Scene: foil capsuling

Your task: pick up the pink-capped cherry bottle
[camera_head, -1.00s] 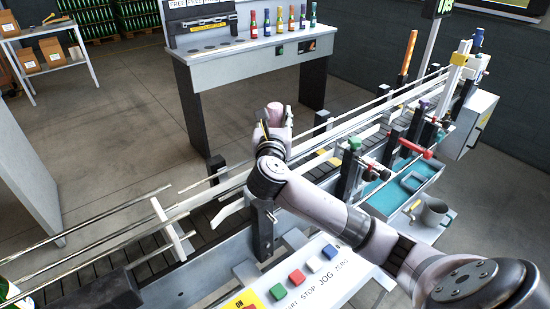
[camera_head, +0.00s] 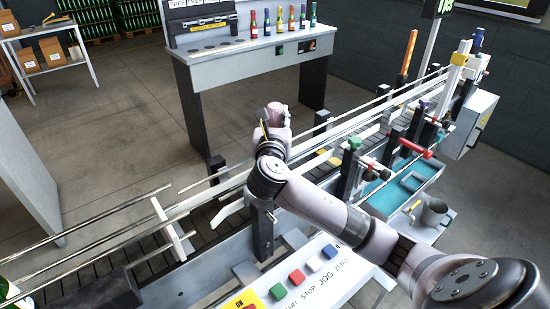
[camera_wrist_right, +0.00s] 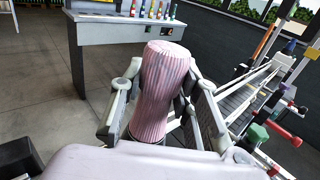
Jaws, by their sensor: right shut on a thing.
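The pink-capped bottle (camera_head: 274,112) stands roughly upright over the conveyor in the head view, mostly hidden behind my right gripper. In the right wrist view its ribbed pink cap (camera_wrist_right: 165,85) fills the middle, with a dark part of the bottle just below it. My right gripper (camera_head: 276,130) is shut on it; one finger lies along each side of the cap in the right wrist view (camera_wrist_right: 162,100). Whether the bottle's base touches the belt is hidden.
The conveyor (camera_head: 205,222) with metal guide rails runs diagonally through the scene. A control panel (camera_head: 308,274) with coloured buttons is in front. A grey table (camera_head: 240,58) with several small coloured bottles stands behind. A grey mug (camera_head: 434,211) sits at the right.

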